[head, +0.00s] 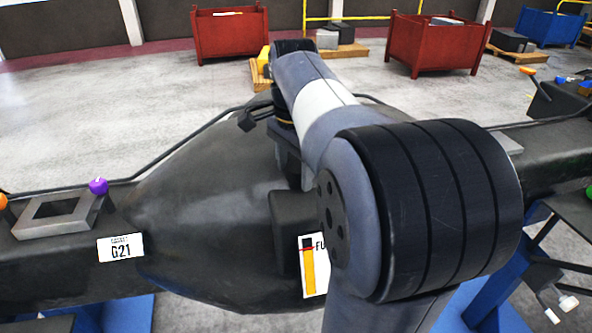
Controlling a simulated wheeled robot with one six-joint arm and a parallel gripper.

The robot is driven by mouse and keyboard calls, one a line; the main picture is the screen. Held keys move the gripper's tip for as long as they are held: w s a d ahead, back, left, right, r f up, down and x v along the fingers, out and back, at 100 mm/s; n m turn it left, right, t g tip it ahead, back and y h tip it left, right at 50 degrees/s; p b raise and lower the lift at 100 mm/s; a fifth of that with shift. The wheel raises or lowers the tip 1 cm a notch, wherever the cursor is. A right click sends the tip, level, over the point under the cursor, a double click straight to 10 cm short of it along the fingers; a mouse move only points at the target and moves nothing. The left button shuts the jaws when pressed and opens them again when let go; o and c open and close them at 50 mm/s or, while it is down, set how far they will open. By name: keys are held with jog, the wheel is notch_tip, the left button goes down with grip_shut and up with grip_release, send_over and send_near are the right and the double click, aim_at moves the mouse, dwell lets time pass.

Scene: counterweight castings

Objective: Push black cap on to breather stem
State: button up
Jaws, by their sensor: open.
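My gripper (290,158) points down from my wrist over the top of a large dark grey casting (200,215). Its dark body shows below a thin yellow ring, and its fingertips are largely hidden by my arm and merge with the casting. The jaws are open, and I cannot see anything between them. I cannot make out a black cap or a breather stem; the area beneath my gripper and behind my forearm is hidden. A small dark block (246,121) sits by the cable left of my wrist; I cannot tell what it is.
A cable (190,137) runs along the casting's back. A purple knob (98,186) stands beside a square grey frame (60,215) at left. Labels G21 (121,248) and a yellow gauge label (309,268) face me. Red bins (230,35) stand on open floor behind.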

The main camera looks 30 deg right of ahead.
aim_at(295, 167)
jog(key=r, duration=1)
jog(key=shift+s+r, duration=0.2)
jog(key=shift+f, duration=0.15)
jog(key=f, duration=1)
jog(key=shift+w+f, duration=0.1)
jog(key=shift+w, duration=0.1)
jog(key=shift+s, duration=0.1)
